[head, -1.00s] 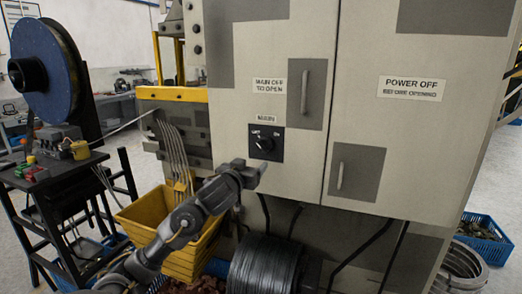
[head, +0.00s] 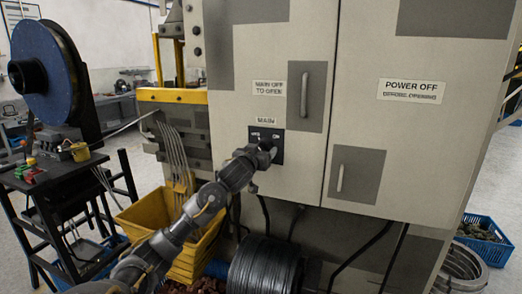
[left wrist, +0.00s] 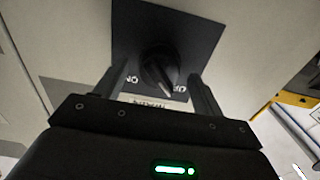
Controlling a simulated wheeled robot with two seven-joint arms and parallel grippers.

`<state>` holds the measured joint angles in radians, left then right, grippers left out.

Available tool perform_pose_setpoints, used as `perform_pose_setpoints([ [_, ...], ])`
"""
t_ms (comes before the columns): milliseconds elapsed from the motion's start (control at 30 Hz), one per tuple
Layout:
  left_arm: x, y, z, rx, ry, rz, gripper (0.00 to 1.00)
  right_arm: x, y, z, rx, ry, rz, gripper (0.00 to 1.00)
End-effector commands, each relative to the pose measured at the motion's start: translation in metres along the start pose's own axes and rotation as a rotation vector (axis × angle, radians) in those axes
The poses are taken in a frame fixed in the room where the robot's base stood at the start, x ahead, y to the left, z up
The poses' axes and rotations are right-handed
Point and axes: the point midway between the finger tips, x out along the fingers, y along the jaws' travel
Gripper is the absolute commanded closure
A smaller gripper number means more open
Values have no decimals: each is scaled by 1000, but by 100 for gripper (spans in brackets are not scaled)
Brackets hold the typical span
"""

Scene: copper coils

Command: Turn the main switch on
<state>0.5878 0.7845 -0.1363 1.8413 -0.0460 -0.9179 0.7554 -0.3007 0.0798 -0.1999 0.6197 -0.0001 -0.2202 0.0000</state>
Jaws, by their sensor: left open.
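The main switch is a black rotary knob (left wrist: 160,66) on a dark square plate (head: 280,157) on the grey cabinet, under a MAIN label (head: 266,121). In the left wrist view the plate appears upside down, with ON left of the knob and OFF right. The knob's pale pointer mark slants toward the OFF side. My left gripper (head: 268,149) is at the switch and hides part of it in the head view. In the left wrist view its open fingers (left wrist: 158,69) stand on either side of the knob, with visible gaps. My right gripper is out of view.
Cabinet doors with handles (head: 304,95) are above and right of the switch. A black wire coil (head: 265,265) and hanging cables are below. A yellow bin (head: 140,214) stands at lower left, near a stand with a blue reel (head: 48,75). A blue crate (head: 485,245) is at right.

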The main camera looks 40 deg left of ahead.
Motion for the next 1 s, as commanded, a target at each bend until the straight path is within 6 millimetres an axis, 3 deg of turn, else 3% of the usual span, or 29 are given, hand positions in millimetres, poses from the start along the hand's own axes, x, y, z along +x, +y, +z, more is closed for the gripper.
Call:
perform_pose_setpoints([
  [333,5,0,0,1,0,1,31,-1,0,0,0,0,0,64],
  [700,5,0,1,1,-1,0,75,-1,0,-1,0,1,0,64],
  [1000,5,0,1,46,-1,0,76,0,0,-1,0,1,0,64],
])
